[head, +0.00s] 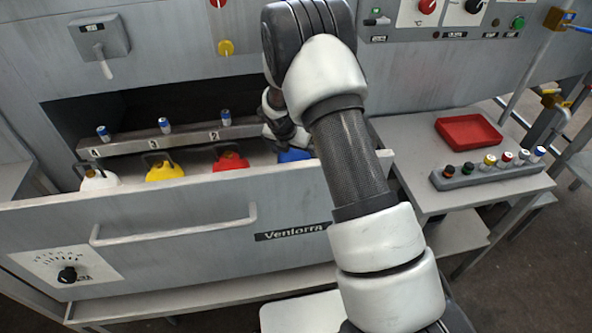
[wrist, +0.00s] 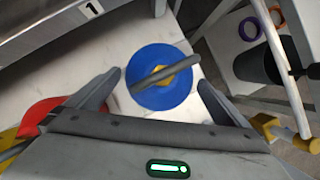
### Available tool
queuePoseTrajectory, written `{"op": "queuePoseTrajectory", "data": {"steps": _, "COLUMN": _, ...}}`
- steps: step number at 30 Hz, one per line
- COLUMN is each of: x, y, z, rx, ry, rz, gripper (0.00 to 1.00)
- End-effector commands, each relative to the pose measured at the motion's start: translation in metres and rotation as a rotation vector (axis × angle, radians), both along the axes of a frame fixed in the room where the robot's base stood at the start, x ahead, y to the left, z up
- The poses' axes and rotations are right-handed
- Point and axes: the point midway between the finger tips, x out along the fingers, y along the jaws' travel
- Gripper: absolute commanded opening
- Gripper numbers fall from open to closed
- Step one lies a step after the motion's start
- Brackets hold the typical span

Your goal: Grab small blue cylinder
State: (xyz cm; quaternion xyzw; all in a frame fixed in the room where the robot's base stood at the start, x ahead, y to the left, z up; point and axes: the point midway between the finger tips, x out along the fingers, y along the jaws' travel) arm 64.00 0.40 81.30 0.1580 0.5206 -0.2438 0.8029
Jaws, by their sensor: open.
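In the wrist view, a round blue piece (wrist: 150,90) with a dark bar handle and a yellow centre lies between the fingers of my gripper (wrist: 160,77). The fingers are open, one on each side of it, and I cannot tell how far above it they are. In the head view the blue piece (head: 294,155) sits at the right end of the open drawer, partly hidden by my arm. Small blue-and-white cylinders stand on the shelf bar, one of them (head: 165,125) near label 3. A small blue-topped cylinder (head: 539,153) stands at the right end of the grey rack.
The drawer (head: 180,220) also holds red (head: 230,161), yellow (head: 164,171) and white (head: 98,180) pieces with handles. The grey rack (head: 480,175) carries several small coloured cylinders on the right side table. A red tray (head: 468,132) lies behind it.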

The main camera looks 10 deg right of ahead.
Motion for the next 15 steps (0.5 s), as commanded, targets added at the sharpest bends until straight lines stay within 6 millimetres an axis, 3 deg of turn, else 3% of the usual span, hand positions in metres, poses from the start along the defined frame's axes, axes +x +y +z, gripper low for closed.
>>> {"op": "queuePoseTrajectory", "data": {"steps": 3, "x": 0.0045, "y": -0.0031, "z": -0.0133, "rx": -0.001, "ry": 0.001, "rz": 0.001, "gripper": 1.0}}
{"op": "queuePoseTrajectory", "data": {"steps": 11, "x": 0.006, "y": -0.004, "z": -0.0155, "rx": -0.001, "ry": -0.001, "rz": 0.001, "gripper": 1.0}}
{"op": "queuePoseTrajectory", "data": {"steps": 15, "x": 0.0058, "y": -0.0039, "z": -0.0155, "rx": 0.0, "ry": 0.0, "rz": 0.001, "gripper": 0.81}}
